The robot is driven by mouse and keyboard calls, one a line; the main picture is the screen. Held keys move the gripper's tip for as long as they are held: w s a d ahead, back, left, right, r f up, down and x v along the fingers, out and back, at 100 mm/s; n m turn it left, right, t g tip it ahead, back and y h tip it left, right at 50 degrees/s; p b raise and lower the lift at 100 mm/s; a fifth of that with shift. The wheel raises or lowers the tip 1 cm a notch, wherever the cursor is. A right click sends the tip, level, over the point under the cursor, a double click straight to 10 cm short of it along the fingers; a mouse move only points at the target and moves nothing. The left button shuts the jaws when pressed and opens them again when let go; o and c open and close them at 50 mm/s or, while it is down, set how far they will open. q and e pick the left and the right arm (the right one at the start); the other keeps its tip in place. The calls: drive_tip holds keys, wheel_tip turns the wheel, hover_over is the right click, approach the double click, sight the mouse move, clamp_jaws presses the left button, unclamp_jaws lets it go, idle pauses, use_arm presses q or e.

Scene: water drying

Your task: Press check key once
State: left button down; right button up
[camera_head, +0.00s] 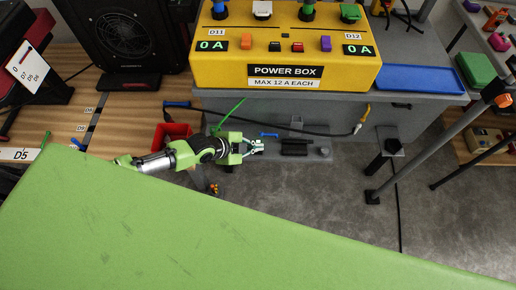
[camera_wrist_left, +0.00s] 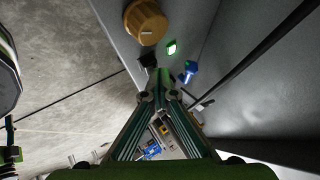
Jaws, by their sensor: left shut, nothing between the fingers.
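My left gripper (camera_head: 260,146) is in the middle of the head view, in front of the grey cabinet below the yellow power box. In the left wrist view its fingers (camera_wrist_left: 160,96) are together, with nothing held. Ahead of the fingertips, on a grey panel, are a small green lit square (camera_wrist_left: 172,48), a dark part (camera_wrist_left: 149,61) and a brown round knob (camera_wrist_left: 145,22). A small blue part (camera_wrist_left: 190,70) lies to the right of the lit square. No label marks any as the check key. Contact with the fingers cannot be told. My right gripper is not in view.
The yellow power box (camera_head: 287,50) stands on the grey cabinet, with a blue tray (camera_head: 420,78) to its right. A red bin (camera_head: 171,136) is left of the gripper. A black cable (camera_head: 310,133) with a yellow end crosses the cabinet front. A grey stand (camera_head: 440,147) is at right.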

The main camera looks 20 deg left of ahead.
use_arm(q)
drive_tip(key=shift+r+p, duration=0.4)
drive_tip(key=shift+r, duration=0.3)
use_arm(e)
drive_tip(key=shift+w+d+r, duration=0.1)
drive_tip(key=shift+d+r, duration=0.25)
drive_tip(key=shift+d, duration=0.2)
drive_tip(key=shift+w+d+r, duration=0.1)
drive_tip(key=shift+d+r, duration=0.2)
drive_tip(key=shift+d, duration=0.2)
use_arm(q)
drive_tip(key=shift+r, duration=0.15)
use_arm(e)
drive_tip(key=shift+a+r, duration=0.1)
